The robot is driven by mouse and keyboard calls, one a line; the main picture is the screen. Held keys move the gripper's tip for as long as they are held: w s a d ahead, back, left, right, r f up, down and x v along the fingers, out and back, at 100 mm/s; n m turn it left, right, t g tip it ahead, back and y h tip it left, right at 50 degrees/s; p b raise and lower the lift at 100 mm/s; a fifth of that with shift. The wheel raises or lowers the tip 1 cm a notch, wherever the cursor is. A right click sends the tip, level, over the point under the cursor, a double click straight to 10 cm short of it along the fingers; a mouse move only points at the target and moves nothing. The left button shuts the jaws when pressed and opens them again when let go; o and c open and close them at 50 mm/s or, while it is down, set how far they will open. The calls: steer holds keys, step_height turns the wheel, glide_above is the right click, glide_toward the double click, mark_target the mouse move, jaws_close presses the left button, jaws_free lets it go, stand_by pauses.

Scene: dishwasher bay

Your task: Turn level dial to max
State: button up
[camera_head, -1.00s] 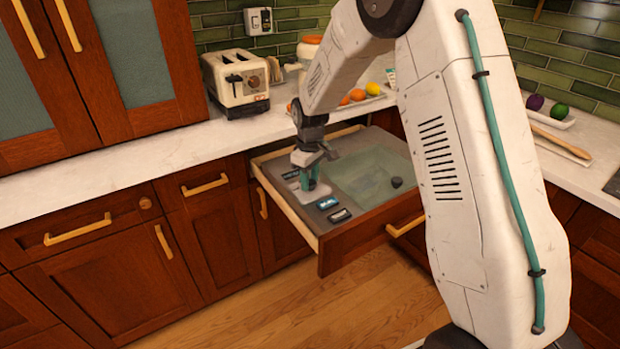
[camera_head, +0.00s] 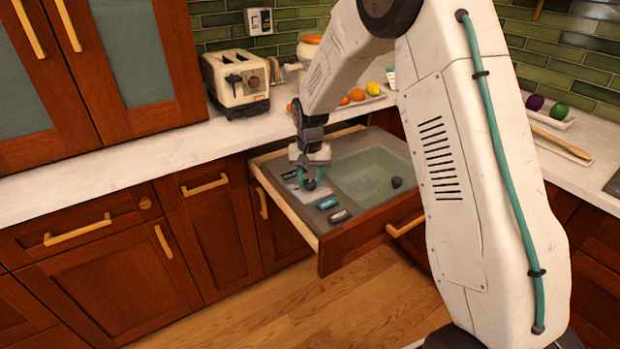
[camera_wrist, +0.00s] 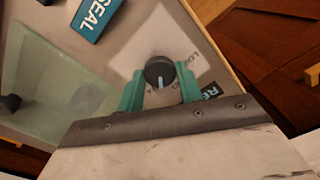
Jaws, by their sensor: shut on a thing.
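The level dial (camera_wrist: 158,69) is a small round black knob with a pale blue pointer line, set on a light plate in the open drawer. In the wrist view its pointer faces the bottom of the picture, toward my wrist. My gripper (camera_wrist: 160,88) has its two teal fingers on either side of the dial, shut on it. In the head view the dial (camera_head: 310,185) shows between the fingertips of my gripper (camera_head: 310,177). The plate's lettering is partly hidden; only "Lo" reads at the right of the dial.
The pulled-out drawer (camera_head: 268,187) also holds a teal SEAL button (camera_head: 326,202), another dark button (camera_head: 339,216) and a glass panel (camera_head: 365,170) with a black knob (camera_head: 396,182). A toaster (camera_head: 236,80) stands on the counter behind. The floor before the drawer is clear.

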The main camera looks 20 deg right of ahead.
mark_target(310, 182)
steer(key=m, duration=0.4)
stand_by(0.7)
steer(key=o, duration=1)
steer(key=shift+r, duration=0.1)
step_height(310, 182, up, 8)
steer(key=shift+f, duration=0.15)
